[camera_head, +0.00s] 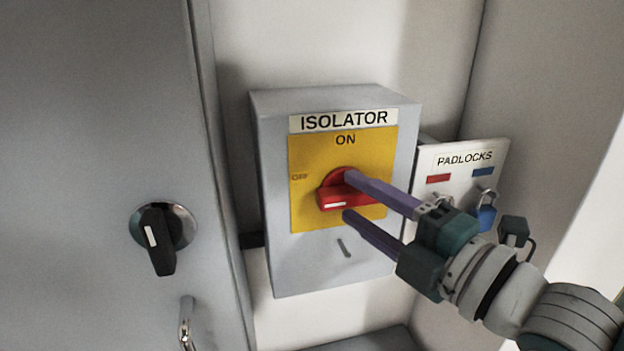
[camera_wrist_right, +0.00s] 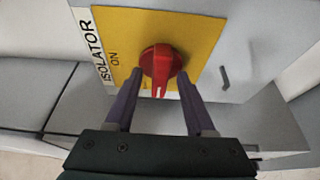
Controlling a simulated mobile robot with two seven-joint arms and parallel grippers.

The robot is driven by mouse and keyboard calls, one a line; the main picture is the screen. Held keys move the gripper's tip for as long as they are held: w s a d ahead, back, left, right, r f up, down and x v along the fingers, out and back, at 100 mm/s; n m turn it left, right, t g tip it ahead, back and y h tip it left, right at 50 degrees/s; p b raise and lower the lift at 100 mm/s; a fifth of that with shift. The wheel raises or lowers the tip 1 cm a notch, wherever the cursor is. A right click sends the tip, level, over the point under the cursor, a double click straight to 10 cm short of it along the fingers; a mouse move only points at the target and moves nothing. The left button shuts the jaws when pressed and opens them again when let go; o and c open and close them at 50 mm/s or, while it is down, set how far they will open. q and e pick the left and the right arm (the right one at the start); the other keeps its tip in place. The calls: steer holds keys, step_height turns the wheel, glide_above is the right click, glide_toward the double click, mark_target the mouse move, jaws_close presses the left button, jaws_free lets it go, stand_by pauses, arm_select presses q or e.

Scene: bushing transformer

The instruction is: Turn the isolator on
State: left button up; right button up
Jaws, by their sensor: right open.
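The isolator (camera_head: 270,200) is a grey box with a yellow plate, marked ON at the top and OFF at the left. Its red rotary handle (camera_head: 333,198) lies roughly horizontal, with its white mark at the left end, on the OFF side. My right gripper (camera_head: 349,196) comes in from the right, open, with one purple finger above the handle and one below it. In the right wrist view the red handle (camera_wrist_right: 160,66) shows between the two fingertips (camera_wrist_right: 159,82), with gaps at the sides. Contact cannot be told. My left gripper is not in view.
A padlocks board (camera_head: 460,160) with a blue padlock (camera_head: 487,217) hangs right of the isolator, close behind my right gripper. A grey cabinet door (camera_head: 90,100) with a black rotary knob (camera_head: 158,240) stands at the left.

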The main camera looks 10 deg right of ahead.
jaws_close()
stand_by(0.4)
